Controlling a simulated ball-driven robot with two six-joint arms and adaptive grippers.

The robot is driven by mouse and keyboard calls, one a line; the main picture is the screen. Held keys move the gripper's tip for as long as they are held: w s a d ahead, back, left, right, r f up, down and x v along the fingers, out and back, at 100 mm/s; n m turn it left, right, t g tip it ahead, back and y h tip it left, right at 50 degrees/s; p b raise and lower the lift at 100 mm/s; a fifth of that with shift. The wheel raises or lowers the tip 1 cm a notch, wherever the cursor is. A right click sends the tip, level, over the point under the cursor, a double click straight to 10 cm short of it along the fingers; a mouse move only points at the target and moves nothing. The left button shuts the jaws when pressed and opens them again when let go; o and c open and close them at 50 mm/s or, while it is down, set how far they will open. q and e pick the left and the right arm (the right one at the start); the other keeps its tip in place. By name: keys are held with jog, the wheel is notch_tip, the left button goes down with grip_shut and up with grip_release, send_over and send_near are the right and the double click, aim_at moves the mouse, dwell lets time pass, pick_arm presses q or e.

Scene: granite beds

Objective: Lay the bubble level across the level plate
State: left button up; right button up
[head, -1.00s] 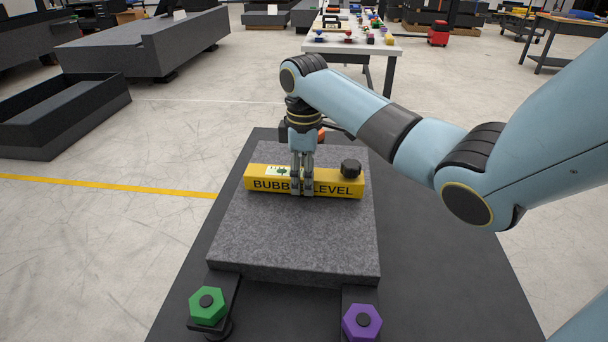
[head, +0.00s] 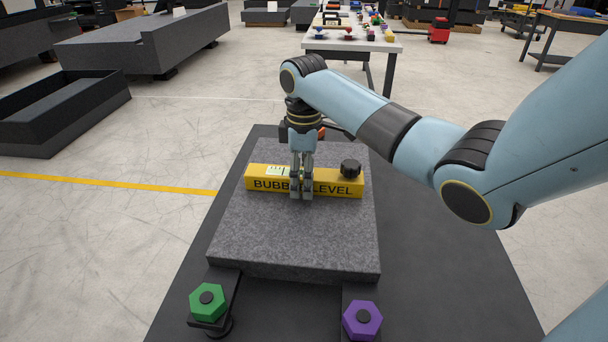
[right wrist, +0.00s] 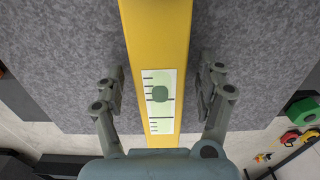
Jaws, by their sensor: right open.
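The yellow bubble level (head: 335,189) lies crosswise on the grey granite level plate (head: 295,240), near its far part. It has black lettering and a black knob on its right end. In the right wrist view the level (right wrist: 157,35) runs up the middle, with its green bubble vial showing. My right gripper (head: 301,194) is over the middle of the level. Its fingers (right wrist: 160,88) are open, one on each side, with gaps between them and the level. The fingers hide part of the lettering in the head view. My left gripper is out of view.
A green hex knob (head: 207,302) and a purple hex knob (head: 362,320) stand at the near corners of the plate, on a dark base (head: 440,270). A white table (head: 350,45) with small parts stands behind.

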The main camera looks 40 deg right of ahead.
jog(key=shift+r, duration=3.75)
jog(key=shift+f, duration=0.1)
